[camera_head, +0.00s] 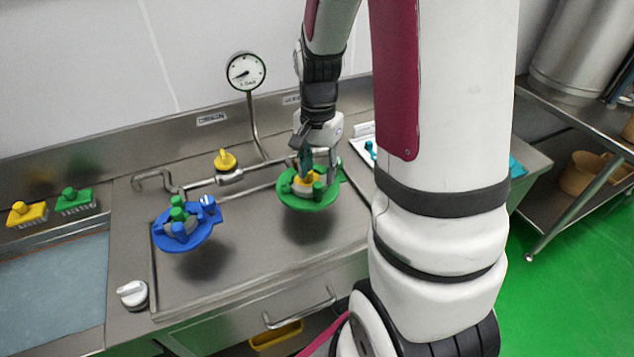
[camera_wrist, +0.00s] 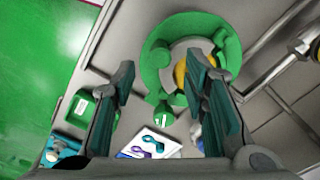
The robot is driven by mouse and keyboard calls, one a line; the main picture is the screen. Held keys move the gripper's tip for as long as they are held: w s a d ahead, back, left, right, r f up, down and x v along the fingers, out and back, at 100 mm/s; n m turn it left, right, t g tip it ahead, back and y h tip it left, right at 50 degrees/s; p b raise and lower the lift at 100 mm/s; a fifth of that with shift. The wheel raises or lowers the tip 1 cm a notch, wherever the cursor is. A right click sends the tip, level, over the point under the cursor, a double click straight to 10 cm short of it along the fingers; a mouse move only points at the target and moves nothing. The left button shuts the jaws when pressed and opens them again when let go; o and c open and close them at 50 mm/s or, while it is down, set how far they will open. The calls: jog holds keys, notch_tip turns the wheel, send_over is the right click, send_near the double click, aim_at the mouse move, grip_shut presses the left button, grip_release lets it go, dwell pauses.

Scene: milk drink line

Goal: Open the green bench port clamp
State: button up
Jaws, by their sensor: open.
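The green bench port clamp (camera_head: 297,200) is a green ring around a pale port with a yellow part in its middle. It is mounted on the steel bench. In the wrist view the green ring (camera_wrist: 153,58) shows at top centre, with a green knob-like piece (camera_wrist: 162,115) on its near side. My gripper (camera_head: 319,176) is above the clamp, partly covering its far side. In the wrist view my gripper (camera_wrist: 163,70) has its two fingers spread. The right finger overlaps the ring and the yellow part; whether it touches them I cannot tell.
A blue clamp (camera_head: 205,232) with green knobs stands left of the green one. Pipework with a yellow valve handle (camera_head: 225,160) and a gauge (camera_head: 246,71) are behind. Yellow (camera_head: 27,213) and green (camera_head: 75,200) brushes lie far left. A white card (camera_wrist: 148,143) lies near the clamp.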

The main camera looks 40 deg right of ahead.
aim_at(318, 184)
jog(key=shift+f, duration=2.45)
grip_shut()
